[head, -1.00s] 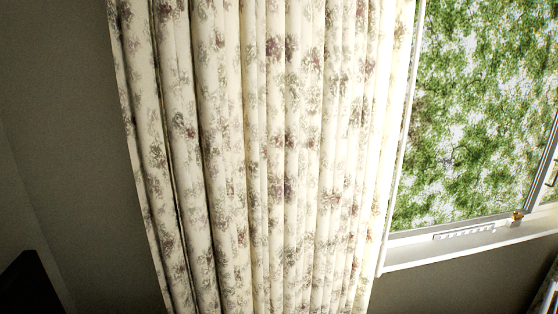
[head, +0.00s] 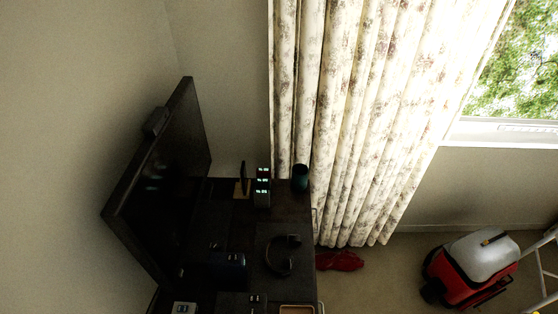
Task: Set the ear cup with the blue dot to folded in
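A dark pair of headphones (head: 281,256) lies on the dark desk (head: 225,213), near its right side, in the head view. It shows as a curved band with a cup at its upper right end. A blue dot cannot be made out at this size, nor whether either ear cup is folded in. Neither of my grippers is in view.
A black monitor (head: 165,185) stands along the desk's left side. A digital clock (head: 263,187), a dark cup (head: 300,178) and a tray (head: 297,309) are on the desk. A red and grey vacuum (head: 470,265) and a red cloth (head: 340,261) lie on the floor right.

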